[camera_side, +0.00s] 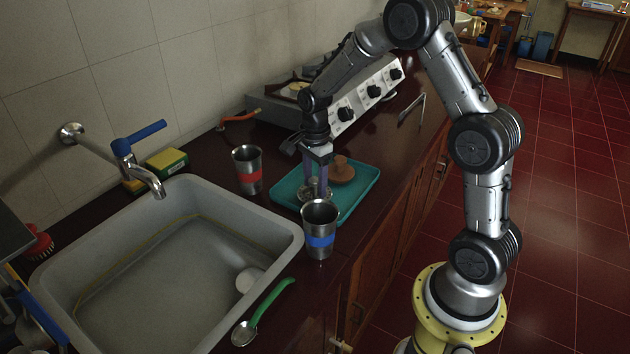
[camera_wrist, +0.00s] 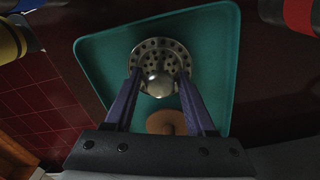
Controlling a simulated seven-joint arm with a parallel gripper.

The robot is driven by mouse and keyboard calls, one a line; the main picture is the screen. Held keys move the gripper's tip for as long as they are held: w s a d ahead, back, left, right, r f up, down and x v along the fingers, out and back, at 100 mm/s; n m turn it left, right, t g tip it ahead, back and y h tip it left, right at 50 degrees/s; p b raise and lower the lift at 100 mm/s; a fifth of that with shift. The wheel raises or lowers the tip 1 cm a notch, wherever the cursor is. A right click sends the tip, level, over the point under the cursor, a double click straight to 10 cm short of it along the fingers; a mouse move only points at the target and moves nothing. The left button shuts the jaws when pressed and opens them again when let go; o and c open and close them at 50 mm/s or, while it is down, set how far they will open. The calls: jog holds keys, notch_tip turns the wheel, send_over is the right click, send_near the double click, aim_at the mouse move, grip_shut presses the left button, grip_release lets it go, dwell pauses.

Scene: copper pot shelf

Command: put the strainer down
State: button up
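The strainer is a round metal disc with holes and a rounded knob in its middle; in the wrist view the strainer (camera_wrist: 160,48) shows over the teal tray (camera_wrist: 222,50). In the side view the strainer (camera_side: 311,189) is small and partly hidden by my fingers, low over or on the near left part of the tray (camera_side: 366,184). My gripper (camera_side: 315,184) points down at it. In the wrist view my gripper (camera_wrist: 159,78) has its two purple fingers on either side of the knob, with a narrow gap showing on each side, so it looks open.
A brown round object (camera_side: 342,169) sits on the tray beside the strainer. A metal cup with a red band (camera_side: 247,170) and one with a blue band (camera_side: 320,229) stand close by. The sink (camera_side: 285,240), a green-handled spoon (camera_side: 262,311) and the stove (camera_side: 352,104) are around.

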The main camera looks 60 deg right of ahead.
aim_at(315, 179)
jog(key=shift+o, duration=0.5)
notch_tip(315, 179, up, 12)
jog(key=s+a+r+n+t, duration=0.2)
jog(key=s+a+r+n, duration=0.3)
jog(key=s+r+n, duration=0.1)
jog(key=s+a+n+t, duration=0.1)
jog(key=s+a+n, duration=0.2)
jog(key=s+n, duration=0.4)
jog(key=s+a+n+t, duration=0.2)
jog(key=s+a+n, duration=0.1)
jog(key=s+n, duration=0.5)
jog(key=shift+s+a+n+t, duration=0.3)
jog(key=shift+s, duration=0.7)
